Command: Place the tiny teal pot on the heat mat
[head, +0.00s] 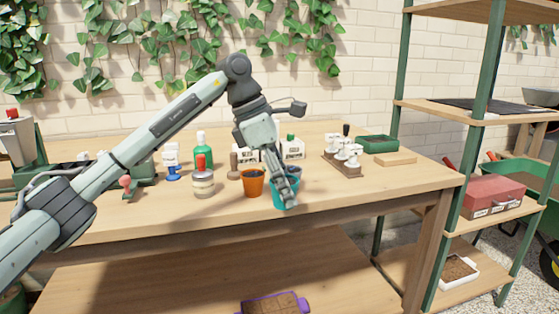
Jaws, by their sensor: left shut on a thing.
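The tiny teal pot (279,199) is near the table's front edge, just right of an orange pot. My left gripper (287,193) reaches down onto it from above and is shut on it, its fingers covering part of the pot's right side. I cannot tell whether the pot touches the tabletop or hangs just above it. A thin flat black mat (482,106), which looks like the heat mat, lies on the middle shelf of the rack at the right, well away from the pot. My right gripper is not in view.
The orange pot (252,184) stands close left of the teal pot. A green rack post (484,75) rises before the black mat.

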